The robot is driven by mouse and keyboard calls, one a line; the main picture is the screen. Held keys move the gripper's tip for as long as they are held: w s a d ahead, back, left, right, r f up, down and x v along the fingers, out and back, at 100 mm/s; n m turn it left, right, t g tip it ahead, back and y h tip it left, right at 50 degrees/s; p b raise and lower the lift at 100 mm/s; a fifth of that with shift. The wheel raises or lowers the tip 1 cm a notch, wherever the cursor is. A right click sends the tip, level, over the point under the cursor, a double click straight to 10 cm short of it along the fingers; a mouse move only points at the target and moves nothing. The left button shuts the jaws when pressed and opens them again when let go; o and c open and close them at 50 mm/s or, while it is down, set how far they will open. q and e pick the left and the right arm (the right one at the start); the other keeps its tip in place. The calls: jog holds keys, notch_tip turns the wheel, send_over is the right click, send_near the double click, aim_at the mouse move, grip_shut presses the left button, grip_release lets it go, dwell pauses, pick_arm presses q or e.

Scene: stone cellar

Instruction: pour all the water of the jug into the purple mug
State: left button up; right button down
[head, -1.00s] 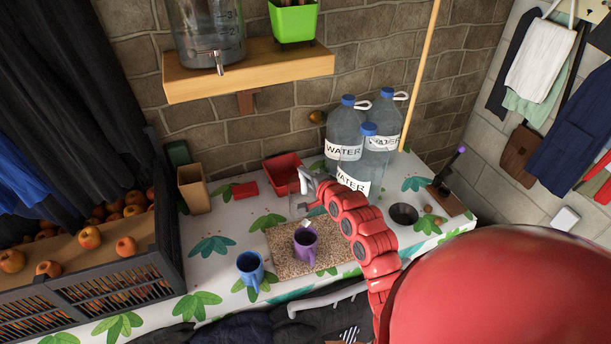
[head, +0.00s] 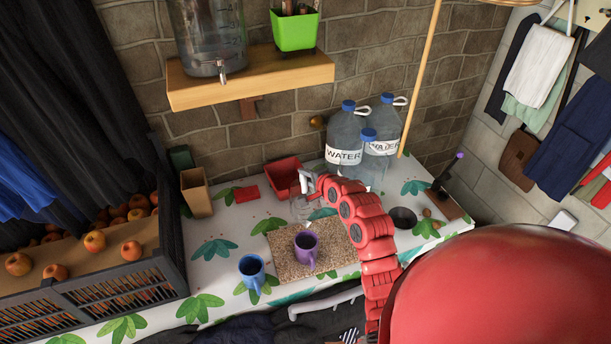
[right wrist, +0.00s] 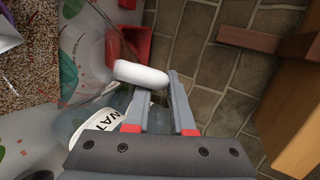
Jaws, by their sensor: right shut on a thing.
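The clear jug (head: 299,208) is above the back edge of the speckled board, behind the purple mug. My right gripper (head: 308,181) is shut on its pale handle. In the right wrist view the white handle (right wrist: 140,74) lies at the fingertips (right wrist: 160,92), with the see-through jug body (right wrist: 88,62) to the left. Its water level and exact tilt are hard to make out. The purple mug (head: 306,252) stands upright on the board (head: 283,262); its inside looks dark. My left gripper is in neither view.
A blue mug (head: 251,268) stands left of the board. Behind are a red bin (head: 283,172), a tan box (head: 196,194) and large water bottles (head: 345,135). A dark bowl (head: 403,217) stands right of my arm. A wooden shelf (head: 255,80) juts out above.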

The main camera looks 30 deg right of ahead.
jog(key=shift+w+d+r+g+p, duration=0.25)
jog(key=shift+w+r+g+p, duration=0.15)
jog(key=shift+p, duration=0.15)
jog(key=shift+f, duration=0.25)
jog(key=shift+w+d+r+g+y+p, duration=0.1)
jog(key=shift+w+r+g+y+p, duration=0.25)
jog(key=shift+p, duration=0.1)
jog(key=shift+w+d, duration=0.1)
jog(key=shift+w, duration=0.05)
jog(key=shift+f+g, duration=0.25)
jog(key=shift+w+d+r+m+p, duration=0.2)
jog(key=shift+m+p, duration=0.1)
jog(key=shift+p, duration=0.25)
jog(key=shift+w+g+y, duration=0.15)
jog(key=shift+g+y, duration=0.1)
jog(key=shift+g, duration=0.15)
jog(key=shift+f, duration=0.2)
